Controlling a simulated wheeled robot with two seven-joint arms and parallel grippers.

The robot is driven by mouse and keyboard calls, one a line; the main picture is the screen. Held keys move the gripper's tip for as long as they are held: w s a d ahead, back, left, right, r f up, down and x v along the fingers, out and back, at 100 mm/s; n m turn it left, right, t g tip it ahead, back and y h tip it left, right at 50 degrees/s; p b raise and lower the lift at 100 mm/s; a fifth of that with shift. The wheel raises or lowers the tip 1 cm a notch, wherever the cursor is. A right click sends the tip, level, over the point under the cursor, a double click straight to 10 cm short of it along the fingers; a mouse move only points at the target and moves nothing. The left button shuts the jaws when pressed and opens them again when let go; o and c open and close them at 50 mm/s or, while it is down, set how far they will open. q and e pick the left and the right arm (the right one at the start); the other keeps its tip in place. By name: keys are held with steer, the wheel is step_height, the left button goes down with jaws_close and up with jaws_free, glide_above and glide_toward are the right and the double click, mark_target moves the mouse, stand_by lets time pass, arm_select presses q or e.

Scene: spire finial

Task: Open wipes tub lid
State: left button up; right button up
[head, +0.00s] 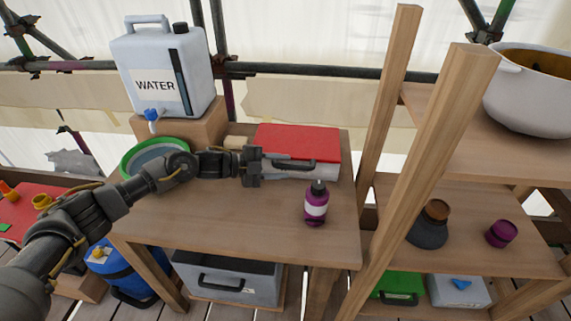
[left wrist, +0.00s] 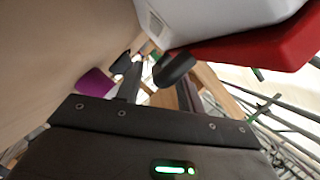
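The wipes tub, a white box (head: 322,172) with a red lid (head: 298,139), sits on the wooden table against its back right part; the lid looks shut. A dark handle (head: 298,163) is on its front side. In the left wrist view the white body (left wrist: 215,18) and red lid (left wrist: 275,45) are upper right, with a dark rounded handle part (left wrist: 174,68) near my fingers. My left gripper (head: 284,169) is at the tub's front; its fingers are apart in the left wrist view (left wrist: 155,90), with nothing visibly clamped. Contact cannot be told. My right gripper is out of view.
A purple bottle (head: 316,203) stands on the table right of my gripper. A green-rimmed bowl (head: 128,165) and a water jug (head: 165,65) on a wooden block are to the left. A wooden post (head: 430,175) and shelves stand right. The table's front is clear.

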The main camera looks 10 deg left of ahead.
arm_select(q)
steer(key=shift+x, duration=0.95)
steer(key=shift+a, duration=0.1)
jaws_close()
